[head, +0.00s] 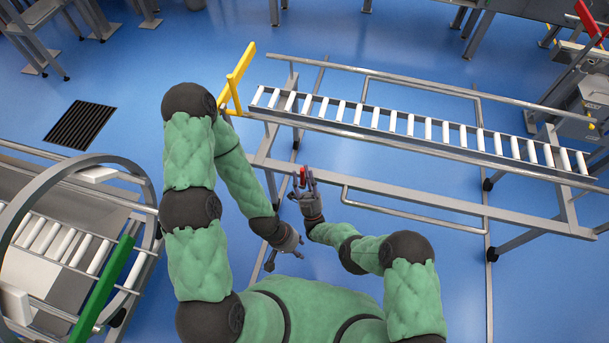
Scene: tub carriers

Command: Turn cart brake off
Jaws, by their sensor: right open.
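The cart is a grey metal frame (420,199) with a bed of white rollers (428,128) on top, standing right of centre. A small red part (302,174), which may be the brake, shows at the cart's near left side. My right gripper (303,180) is open, with its fingers at the red part, one on each side of it in the picture. I cannot tell whether they touch it. My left gripper (296,250) is lower, near the cart's left end and apart from the red part. Its fingers are too small and turned to read.
A yellow bar (237,78) stands at the roller bed's left end. A round-framed machine with rollers and a green bar (105,285) is at lower left. A floor grate (82,125) lies at upper left. Equipment with a red bar (589,18) is at far right. Blue floor is open between.

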